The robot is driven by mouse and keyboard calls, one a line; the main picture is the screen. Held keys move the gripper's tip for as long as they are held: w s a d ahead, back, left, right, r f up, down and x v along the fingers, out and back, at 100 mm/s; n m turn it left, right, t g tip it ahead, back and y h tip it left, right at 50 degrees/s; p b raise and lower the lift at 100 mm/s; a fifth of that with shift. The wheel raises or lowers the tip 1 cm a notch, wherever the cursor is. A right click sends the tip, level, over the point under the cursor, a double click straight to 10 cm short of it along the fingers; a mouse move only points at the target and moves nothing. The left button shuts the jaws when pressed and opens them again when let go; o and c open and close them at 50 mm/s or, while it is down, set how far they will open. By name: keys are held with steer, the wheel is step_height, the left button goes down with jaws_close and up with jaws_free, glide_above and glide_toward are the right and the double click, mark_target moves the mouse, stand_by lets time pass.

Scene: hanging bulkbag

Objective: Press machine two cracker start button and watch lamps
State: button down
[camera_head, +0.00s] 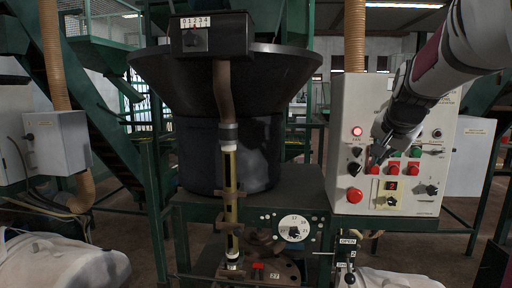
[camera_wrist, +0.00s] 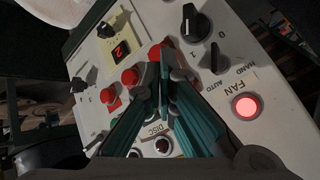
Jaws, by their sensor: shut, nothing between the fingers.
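The white control panel (camera_head: 345,100) stands at the right in the head view, tilted across the wrist view (camera_wrist: 280,75). My gripper (camera_head: 373,163) is shut and empty, in front of the panel. In the wrist view its fingertips (camera_wrist: 169,60) overlap the edge of one red button (camera_wrist: 154,52); I cannot tell whether they touch it. Two more red buttons (camera_wrist: 130,76) (camera_wrist: 109,96) sit beside it. Green buttons (camera_head: 415,151) show above the red row in the head view. The FAN lamp (camera_head: 357,132) glows red, also in the wrist view (camera_wrist: 245,106). The start button's label is not readable.
A larger red button (camera_head: 355,195) and a small display reading 2 (camera_wrist: 121,50) are on the panel. Black selector knobs (camera_wrist: 197,24) stick out near my fingers. A black hopper (camera_head: 290,75) and green frame stand left of the panel. A numbered dial (camera_head: 294,228) sits below.

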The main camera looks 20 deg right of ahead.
steer(key=shift+w, duration=0.1)
steer(key=shift+w+d, duration=0.25)
steer(key=shift+w+d, duration=0.25)
steer(key=shift+w, duration=0.1)
stand_by(1.0)
steer(key=shift+s+a, duration=0.5)
steer(key=shift+s, duration=0.2)
